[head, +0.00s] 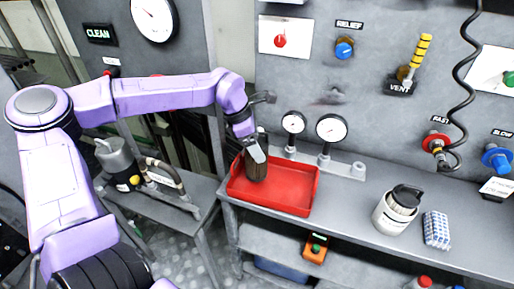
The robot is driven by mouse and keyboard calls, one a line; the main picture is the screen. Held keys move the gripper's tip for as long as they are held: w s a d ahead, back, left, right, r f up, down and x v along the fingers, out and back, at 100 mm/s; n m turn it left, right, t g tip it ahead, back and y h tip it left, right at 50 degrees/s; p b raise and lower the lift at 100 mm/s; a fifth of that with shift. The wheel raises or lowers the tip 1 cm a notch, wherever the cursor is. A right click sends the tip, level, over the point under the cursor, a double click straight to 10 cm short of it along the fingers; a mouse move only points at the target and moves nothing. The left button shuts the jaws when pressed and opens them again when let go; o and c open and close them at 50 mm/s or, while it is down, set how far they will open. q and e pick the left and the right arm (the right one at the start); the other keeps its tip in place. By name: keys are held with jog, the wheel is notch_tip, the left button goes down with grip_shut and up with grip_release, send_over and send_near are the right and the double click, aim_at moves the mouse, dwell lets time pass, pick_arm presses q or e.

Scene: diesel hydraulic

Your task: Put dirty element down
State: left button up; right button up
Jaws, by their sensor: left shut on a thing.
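The dirty element (257,171) is a dark brown cylinder, held upright at the left part of the red tray (292,206). My left gripper (256,153) is above it and shut on its top end. The element's lower end is within the tray's outline; I cannot tell whether it touches the tray floor. The right part of the tray is empty. My right gripper is not in view.
Two gauges (331,128) stand on the bench behind the tray. The bench (345,205) is clear between tray and jar. A grey panel rises behind.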

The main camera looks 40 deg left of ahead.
pick_arm(q)
jog(key=f, duration=0.3)
jog(key=shift+w+a+f+p, duration=0.2)
jog(key=shift+w+a+p, duration=0.1)
jog(key=shift+a+p, duration=0.1)
jog(key=shift+w+f, duration=0.1)
jog(key=shift+f, duration=0.35)
jog(key=shift+f, duration=0.2)
jog(key=o, duration=1.4)
jog(key=shift+o, duration=0.2)
jog(key=shift+r, duration=0.15)
jog(key=shift+r, duration=0.3)
jog(key=b+v, duration=0.1)
jog(key=v, duration=1)
jog(key=shift+r+b, duration=0.3)
jog(key=shift+b, duration=0.1)
